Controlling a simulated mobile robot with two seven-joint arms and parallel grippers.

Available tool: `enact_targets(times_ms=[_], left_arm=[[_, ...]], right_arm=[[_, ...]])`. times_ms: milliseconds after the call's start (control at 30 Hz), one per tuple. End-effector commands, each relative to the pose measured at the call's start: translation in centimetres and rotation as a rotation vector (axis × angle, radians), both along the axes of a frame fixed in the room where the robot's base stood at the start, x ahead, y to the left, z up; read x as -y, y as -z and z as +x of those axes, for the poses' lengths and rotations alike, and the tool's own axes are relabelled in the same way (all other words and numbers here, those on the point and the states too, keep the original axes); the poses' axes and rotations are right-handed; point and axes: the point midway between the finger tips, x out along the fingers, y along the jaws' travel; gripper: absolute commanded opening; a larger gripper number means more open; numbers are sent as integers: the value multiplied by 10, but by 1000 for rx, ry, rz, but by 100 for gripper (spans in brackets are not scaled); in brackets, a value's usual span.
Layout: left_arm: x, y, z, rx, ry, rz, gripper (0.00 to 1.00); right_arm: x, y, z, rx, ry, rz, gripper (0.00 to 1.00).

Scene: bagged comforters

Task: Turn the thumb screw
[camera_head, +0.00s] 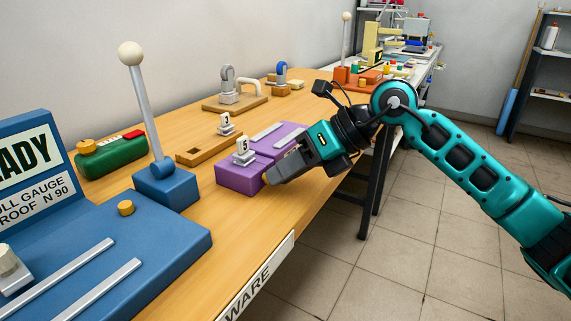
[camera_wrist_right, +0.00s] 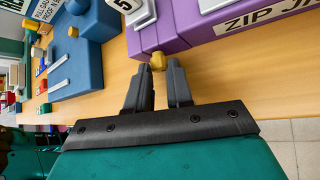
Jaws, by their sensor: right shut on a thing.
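A small yellow thumb screw (camera_wrist_right: 157,61) sticks out of the side of a purple block fixture (camera_wrist_right: 185,25) in the right wrist view. The same purple fixture (camera_head: 238,178) stands on the bench's front edge in the head view, with a plate marked 5 (camera_head: 243,151) on top. My right gripper (camera_wrist_right: 161,72) is shut on the thumb screw, its two dark fingertips on either side of it. In the head view my right gripper (camera_head: 268,177) reaches the fixture's front side from the right and largely hides the screw there. My left gripper is in neither view.
A blue gauge fixture (camera_head: 180,248) with a white-knobbed lever (camera_head: 146,95) stands on the wooden bench (camera_head: 215,230) at left. A green box (camera_head: 110,157), a wooden block marked 3 (camera_head: 205,148) and a grey toggle clamp (camera_head: 229,88) are behind. Open floor lies in front.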

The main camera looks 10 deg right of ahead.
Motion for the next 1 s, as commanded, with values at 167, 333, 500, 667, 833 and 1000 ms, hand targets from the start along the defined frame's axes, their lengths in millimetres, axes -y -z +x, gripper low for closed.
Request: enact_targets(times_ms=[167, 333, 500, 667, 833, 1000], left_arm=[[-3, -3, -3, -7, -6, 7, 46], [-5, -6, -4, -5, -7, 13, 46], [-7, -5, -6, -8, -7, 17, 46], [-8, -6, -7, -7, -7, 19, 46], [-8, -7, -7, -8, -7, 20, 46], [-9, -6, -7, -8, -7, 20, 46]], right_arm=[[3, 0, 2, -112, 3, 110, 0], [4, 2, 4, -197, 3, 197, 0], [5, 3, 4, -258, 1, 260, 0], [5, 5, 5, -294, 1, 296, 0], [5, 5, 5, -312, 0, 313, 0], [6, 6, 5, -315, 0, 317, 0]])
